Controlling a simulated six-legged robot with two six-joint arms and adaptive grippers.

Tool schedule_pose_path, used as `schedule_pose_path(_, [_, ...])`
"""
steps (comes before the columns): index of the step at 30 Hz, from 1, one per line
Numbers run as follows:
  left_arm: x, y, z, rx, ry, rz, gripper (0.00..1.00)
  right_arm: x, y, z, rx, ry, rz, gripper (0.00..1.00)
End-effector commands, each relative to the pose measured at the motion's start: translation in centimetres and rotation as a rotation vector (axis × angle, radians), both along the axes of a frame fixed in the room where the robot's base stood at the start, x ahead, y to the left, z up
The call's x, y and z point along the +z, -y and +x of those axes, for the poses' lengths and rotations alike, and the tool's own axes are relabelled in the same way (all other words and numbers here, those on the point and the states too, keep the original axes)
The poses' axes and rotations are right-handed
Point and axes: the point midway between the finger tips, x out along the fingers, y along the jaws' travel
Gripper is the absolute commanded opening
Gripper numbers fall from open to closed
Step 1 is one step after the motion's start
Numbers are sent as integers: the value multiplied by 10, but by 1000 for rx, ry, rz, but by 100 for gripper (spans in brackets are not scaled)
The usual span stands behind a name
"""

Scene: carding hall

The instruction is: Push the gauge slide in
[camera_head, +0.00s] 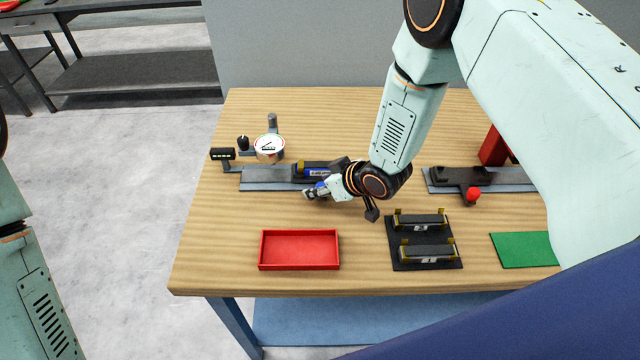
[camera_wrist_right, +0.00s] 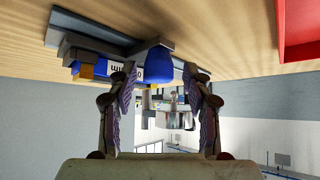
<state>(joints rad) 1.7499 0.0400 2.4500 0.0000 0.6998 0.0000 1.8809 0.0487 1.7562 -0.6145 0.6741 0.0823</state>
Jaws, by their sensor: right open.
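The gauge slide (camera_head: 316,169), dark with a blue label and yellow parts, sits on a grey rail (camera_head: 264,178) at the back left of the table. It also shows in the right wrist view (camera_wrist_right: 122,69), with a blue knob (camera_wrist_right: 159,65) on its near side. A round white dial gauge (camera_head: 269,146) stands behind the rail, left of the slide. My right gripper (camera_head: 314,192) is at the slide's front side. Its fingers are open, and the knob appears between or just beyond the tips; contact is unclear. My left gripper is out of view.
A red tray (camera_head: 262,250) lies at the front left. A black fixture (camera_head: 400,258) holding two dark blocks is right of it. A green mat (camera_head: 520,249) and another rail with a red knob (camera_head: 473,194) are at the right. Bare wood separates them.

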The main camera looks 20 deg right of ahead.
Motion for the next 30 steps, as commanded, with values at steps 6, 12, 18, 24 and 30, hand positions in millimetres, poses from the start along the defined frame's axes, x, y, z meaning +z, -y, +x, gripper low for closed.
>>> schedule_pose_path(6, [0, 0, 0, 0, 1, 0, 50, -4, -2, 5, -1, -1, 0, 50])
schedule_pose_path(12, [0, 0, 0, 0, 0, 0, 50, -4, -2, 5, -1, -1, 0, 47])
schedule_pose_path(18, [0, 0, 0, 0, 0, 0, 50, -4, -2, 5, -1, -1, 0, 30])
schedule_pose_path(24, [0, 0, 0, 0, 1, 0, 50, -4, -1, 5, -1, -1, 0, 13])
schedule_pose_path(30, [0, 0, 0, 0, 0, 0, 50, -4, -1, 5, -3, -2, 0, 0])
